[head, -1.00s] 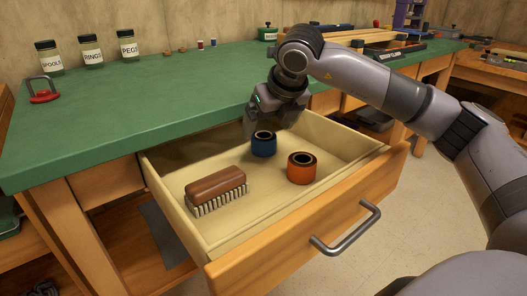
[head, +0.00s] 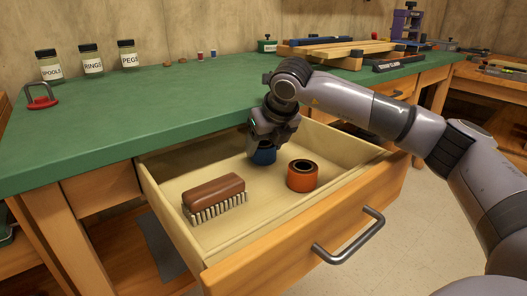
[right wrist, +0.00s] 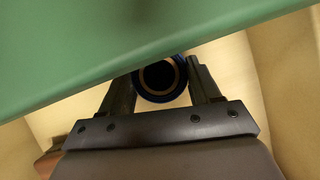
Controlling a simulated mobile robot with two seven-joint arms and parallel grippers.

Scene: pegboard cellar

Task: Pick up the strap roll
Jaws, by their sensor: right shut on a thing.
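Two rolls stand in the open drawer (head: 215,262), one blue and one orange; I cannot tell which is the strap roll. My right gripper (head: 264,147) is shut on the blue roll (head: 263,157), at the drawer's back. In the right wrist view the blue roll (right wrist: 160,97) sits between the two fingers, with its dark hollow centre showing. In the head view the gripper hides most of it. The orange roll (head: 302,182) stands free to the right of it. My left gripper is not in view.
A brown brush (head: 214,193) lies in the drawer at left. The green bench top (head: 160,105) overhangs the drawer's back, close to my right gripper. Labelled jars (head: 92,62) and a red padlock-like item (head: 41,97) stand on the bench. The drawer's front has a metal handle (head: 350,240).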

